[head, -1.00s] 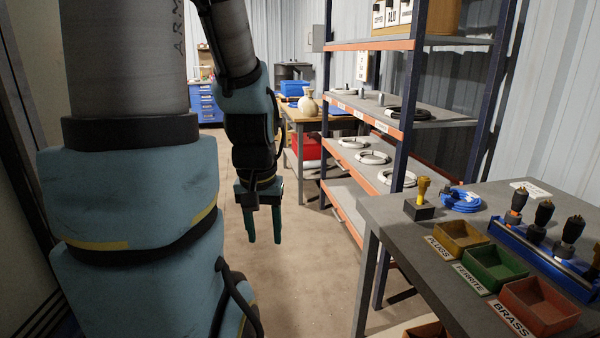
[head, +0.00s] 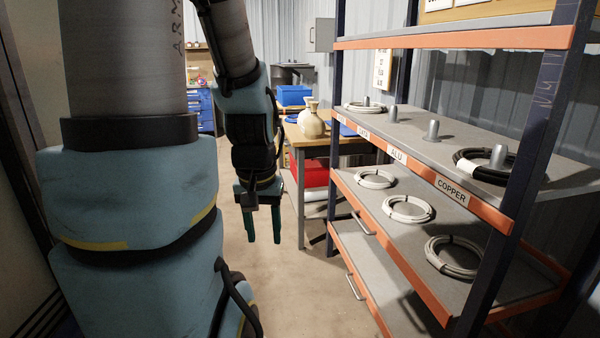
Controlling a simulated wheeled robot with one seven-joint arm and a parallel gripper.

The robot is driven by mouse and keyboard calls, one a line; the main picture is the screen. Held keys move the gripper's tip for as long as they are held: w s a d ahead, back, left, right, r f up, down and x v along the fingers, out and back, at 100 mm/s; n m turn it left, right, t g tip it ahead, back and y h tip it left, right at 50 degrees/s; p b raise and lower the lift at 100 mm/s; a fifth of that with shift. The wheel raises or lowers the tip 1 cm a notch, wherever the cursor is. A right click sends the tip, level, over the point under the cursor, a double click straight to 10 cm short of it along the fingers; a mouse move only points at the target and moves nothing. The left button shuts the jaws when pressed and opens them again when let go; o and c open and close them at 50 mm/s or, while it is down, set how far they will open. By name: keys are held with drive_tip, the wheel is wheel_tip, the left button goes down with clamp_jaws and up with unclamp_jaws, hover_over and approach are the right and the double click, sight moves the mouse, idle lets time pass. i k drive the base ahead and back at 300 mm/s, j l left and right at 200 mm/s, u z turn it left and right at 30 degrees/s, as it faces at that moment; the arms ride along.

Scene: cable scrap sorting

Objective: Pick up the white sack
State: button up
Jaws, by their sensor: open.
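A cream-coloured, tied-neck bag shape, which looks like the white sack (head: 312,122), stands upright on a wooden-topped table (head: 323,138) beyond my arm. My gripper (head: 263,240) hangs pointing down, open and empty, over the floor left of that table. It is nearer to me than the sack and apart from it. The sack's front shows clearly, and nothing of my arm covers it.
An orange and blue shelf rack (head: 420,192) with several cable coils fills the right side. A red bin (head: 310,174) sits under the table, and a blue bin (head: 294,95) is behind the sack. Blue drawers (head: 206,109) stand at the back. The floor (head: 282,290) ahead is clear.

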sight(306, 112)
drive_tip(key=i, duration=2.05)
